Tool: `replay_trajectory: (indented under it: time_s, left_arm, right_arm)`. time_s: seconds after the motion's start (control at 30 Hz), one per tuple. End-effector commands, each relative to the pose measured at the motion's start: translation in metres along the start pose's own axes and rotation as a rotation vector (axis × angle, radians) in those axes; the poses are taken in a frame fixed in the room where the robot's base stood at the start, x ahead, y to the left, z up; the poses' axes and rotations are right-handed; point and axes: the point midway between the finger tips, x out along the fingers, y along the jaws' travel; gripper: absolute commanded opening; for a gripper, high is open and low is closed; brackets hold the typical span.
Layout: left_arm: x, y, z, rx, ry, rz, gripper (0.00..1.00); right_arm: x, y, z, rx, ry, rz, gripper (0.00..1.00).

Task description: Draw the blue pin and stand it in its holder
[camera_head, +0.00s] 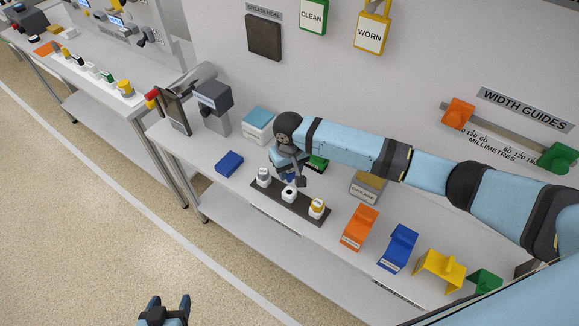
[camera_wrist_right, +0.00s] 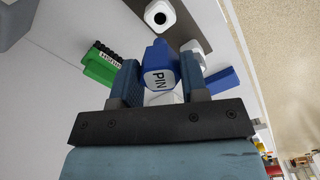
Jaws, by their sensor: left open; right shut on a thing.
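The blue pin (camera_wrist_right: 160,65), with a white end marked PIN, is between the fingers of my right gripper (camera_wrist_right: 160,82) in the right wrist view. That gripper is shut on it. In the head view my right gripper (camera_head: 290,165) is above a dark strip (camera_head: 303,204) on the bench, and mostly hides the pin. The strip carries white blocks; the middle one (camera_head: 289,194) shows a dark hole, and a holed block (camera_wrist_right: 160,14) also shows in the wrist view. Which is the pin's holder, I cannot tell. My left gripper (camera_head: 165,309) is open and empty, low over the floor.
A blue block (camera_head: 229,163) and a blue-topped white box (camera_head: 258,124) lie left of and behind the strip. Orange (camera_head: 359,229), blue (camera_head: 398,247) and yellow (camera_head: 440,268) pieces stand to the right. A green brush-like thing (camera_wrist_right: 103,64) is near the gripper.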

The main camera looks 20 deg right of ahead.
Motion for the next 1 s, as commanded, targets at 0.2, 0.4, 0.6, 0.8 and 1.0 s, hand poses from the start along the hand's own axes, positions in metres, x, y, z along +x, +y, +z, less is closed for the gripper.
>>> replay_trajectory:
  time_s: [0.2, 0.4, 0.6, 0.8, 1.0]
  left_arm:
    - [0.002, 0.0, 0.004, 0.024, 0.005, 0.008, 0.65]
    - [0.002, -0.002, 0.015, 0.034, -0.005, 0.012, 0.65]
    - [0.002, -0.001, 0.017, 0.031, -0.008, 0.013, 0.65]
    - [0.003, 0.001, 0.016, 0.026, -0.006, 0.014, 0.65]
    - [0.005, 0.001, 0.011, 0.026, 0.002, 0.013, 0.65]
  right_arm:
    - [0.022, 0.0, 0.0, 0.001, 0.0, 0.0, 0.0]
    - [0.041, 0.0, 0.0, 0.001, 0.0, -0.001, 0.0]
    - [0.047, 0.0, -0.001, 0.001, 0.001, 0.0, 0.0]
    - [0.047, 0.0, -0.001, 0.001, 0.001, 0.0, 0.0]
    - [0.047, 0.0, -0.001, 0.001, 0.001, 0.0, 0.0]
